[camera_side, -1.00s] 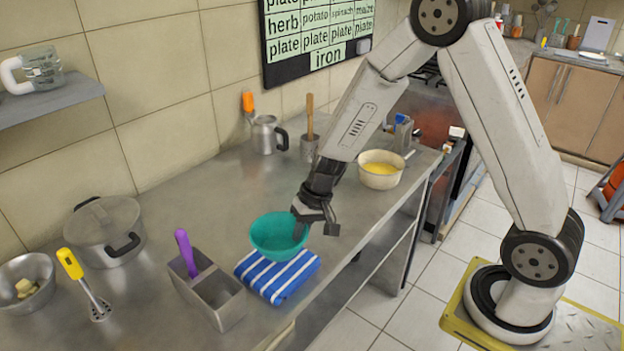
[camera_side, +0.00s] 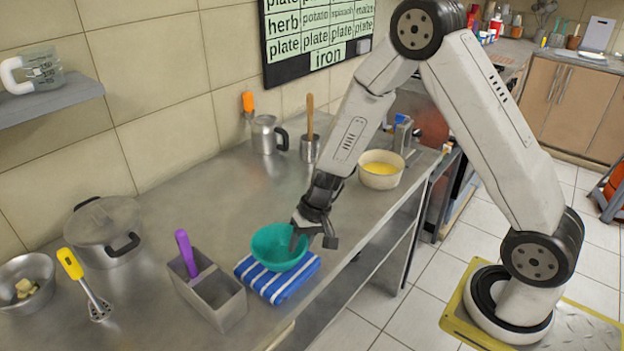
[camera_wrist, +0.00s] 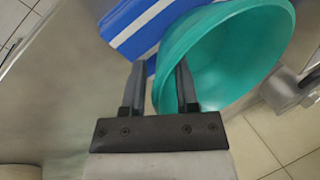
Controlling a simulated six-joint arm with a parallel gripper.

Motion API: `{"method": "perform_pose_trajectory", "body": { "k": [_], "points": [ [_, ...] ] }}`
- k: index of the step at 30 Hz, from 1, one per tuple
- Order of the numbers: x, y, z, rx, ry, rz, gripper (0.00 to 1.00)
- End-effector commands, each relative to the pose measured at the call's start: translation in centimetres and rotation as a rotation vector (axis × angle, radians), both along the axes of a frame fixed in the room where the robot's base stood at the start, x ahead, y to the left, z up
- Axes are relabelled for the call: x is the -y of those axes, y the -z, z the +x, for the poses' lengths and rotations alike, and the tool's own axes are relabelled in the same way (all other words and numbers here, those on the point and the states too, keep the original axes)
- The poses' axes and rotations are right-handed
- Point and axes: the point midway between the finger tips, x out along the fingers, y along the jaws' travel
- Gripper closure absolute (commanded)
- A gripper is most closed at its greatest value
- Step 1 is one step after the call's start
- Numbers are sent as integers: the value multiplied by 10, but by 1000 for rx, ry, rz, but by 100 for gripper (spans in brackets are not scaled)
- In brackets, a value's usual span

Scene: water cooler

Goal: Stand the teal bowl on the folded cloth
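The teal bowl (camera_side: 272,250) sits upright, or nearly so, on the blue-and-white striped folded cloth (camera_side: 262,284) near the counter's front edge. In the wrist view the bowl (camera_wrist: 235,55) is just beyond my fingers, with the cloth (camera_wrist: 140,22) at its upper left. My gripper (camera_side: 312,240) is at the bowl's right side. In the wrist view my gripper (camera_wrist: 162,72) has its fingers apart, one inside the bowl and one outside, with the rim between them. The bowl's underside is hidden, so its contact with the cloth cannot be seen fully.
A grey divided caddy (camera_side: 215,298) with a purple-handled tool stands close left of the cloth. A lidded pot (camera_side: 103,232) is farther left. A cream bowl with yellow contents (camera_side: 381,170) stands behind my gripper.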

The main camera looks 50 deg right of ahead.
Motion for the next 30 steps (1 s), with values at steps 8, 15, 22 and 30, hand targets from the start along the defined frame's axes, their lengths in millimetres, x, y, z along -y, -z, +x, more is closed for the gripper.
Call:
{"method": "perform_pose_trajectory", "body": {
  "k": [8, 15, 22, 30],
  "points": [
    [0, 0, 0, 0, 0, 0, 58],
    [0, -5, 0, 1, -1, -1, 58],
    [6, -21, -2, 3, 0, 1, 58],
    [16, -52, -7, 4, 0, -1, 58]
  ]
}}
